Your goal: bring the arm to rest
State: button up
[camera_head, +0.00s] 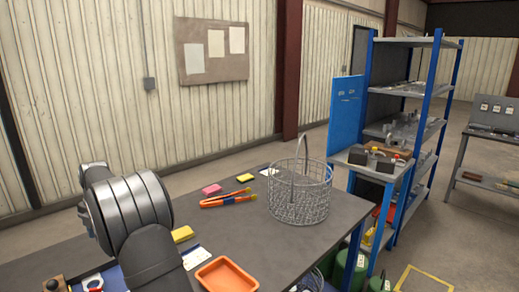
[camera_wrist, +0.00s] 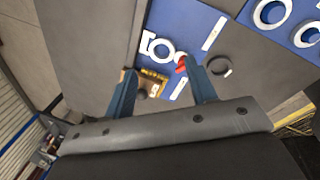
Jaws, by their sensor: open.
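My gripper (camera_wrist: 159,66) shows in the wrist view with its two blue fingers spread apart and nothing between them. It hangs over the dark workbench, which also shows in the head view (camera_head: 240,240). Beyond the fingertips lie a blue mat (camera_wrist: 190,20) with white ring-shaped parts (camera_wrist: 270,12), a white square-ended part (camera_wrist: 160,46), a small red piece (camera_wrist: 181,65) and a dark ring (camera_wrist: 219,66). In the head view my arm rises at the lower left, and the gripper itself is hidden there.
On the bench stand a wire basket (camera_head: 300,195), an orange tray (camera_head: 226,275), orange-handled pliers (camera_head: 228,201), and pink (camera_head: 211,189) and yellow (camera_head: 182,234) blocks. A blue-framed shelf (camera_head: 437,90) stands at right. The bench's middle is largely clear.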

notch_tip(320, 180, up, 8)
jog(key=d+m, duration=0.1)
jog(key=d, duration=0.1)
jog(key=shift+s+d+r, duration=0.2)
jog(key=shift+d+r, duration=0.05)
jog(key=o, duration=1.1)
jog(key=shift+c, duration=0.2)
jog(key=s+a+r+m+y, duration=0.15)
jog(key=s+a+m, duration=0.4)
jog(key=s, duration=0.55)
jog(key=a+x, duration=0.1)
jog(key=x, duration=0.9)
jog(key=shift+a+t+y, duration=0.25)
jog(key=shift+t+y, duration=0.1)
jog(key=shift+t, duration=0.05)
jog(key=w+v, duration=0.1)
jog(key=v, duration=0.9)
jog(key=shift+s, duration=0.4)
